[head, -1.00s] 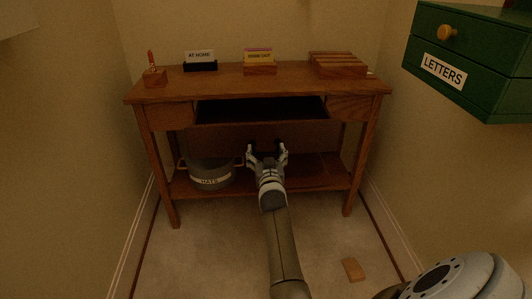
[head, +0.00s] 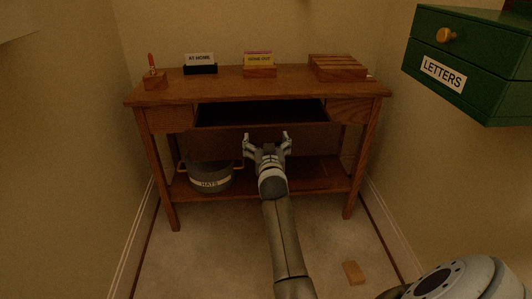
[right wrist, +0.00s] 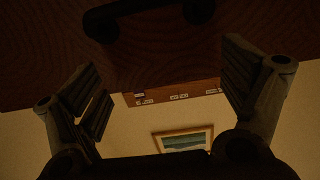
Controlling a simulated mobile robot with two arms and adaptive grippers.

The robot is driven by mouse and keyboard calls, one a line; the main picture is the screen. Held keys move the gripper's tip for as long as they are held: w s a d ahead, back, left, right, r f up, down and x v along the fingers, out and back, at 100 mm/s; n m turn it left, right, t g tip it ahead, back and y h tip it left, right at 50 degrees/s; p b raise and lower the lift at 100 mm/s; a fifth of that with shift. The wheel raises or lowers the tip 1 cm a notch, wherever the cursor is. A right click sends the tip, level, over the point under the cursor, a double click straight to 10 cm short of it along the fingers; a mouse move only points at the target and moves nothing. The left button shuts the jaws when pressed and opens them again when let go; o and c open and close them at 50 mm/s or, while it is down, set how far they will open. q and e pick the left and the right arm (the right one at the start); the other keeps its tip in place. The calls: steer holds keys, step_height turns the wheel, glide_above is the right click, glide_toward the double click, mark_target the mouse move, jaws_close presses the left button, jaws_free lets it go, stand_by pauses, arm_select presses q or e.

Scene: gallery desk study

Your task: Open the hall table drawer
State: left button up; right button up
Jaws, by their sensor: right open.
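The brown wooden hall table (head: 225,88) stands against the back wall. Its middle drawer (head: 310,135) is pulled out; the dark inside shows between the tabletop and the drawer front. My right gripper (head: 267,140) is open and empty in front of the drawer front, fingers pointing at it. In the right wrist view the dark bar handle (right wrist: 150,8) shows at the top on the drawer front, beyond the spread fingers (right wrist: 165,85), which look clear of it. The handle is not visible in the head view. My left gripper is not in view.
A grey HATS pot (head: 211,177) stands on the lower shelf. Card holders (head: 200,69) (head: 260,71), a small wooden stand (head: 154,80) and a slatted block (head: 338,68) sit on the tabletop. A green LETTERS cabinet (head: 480,60) juts out at right. A wooden piece (head: 353,272) lies on the floor.

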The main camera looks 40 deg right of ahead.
step_height(320, 180, up, 4)
steer(key=shift+r, duration=0.1)
stand_by(0.6)
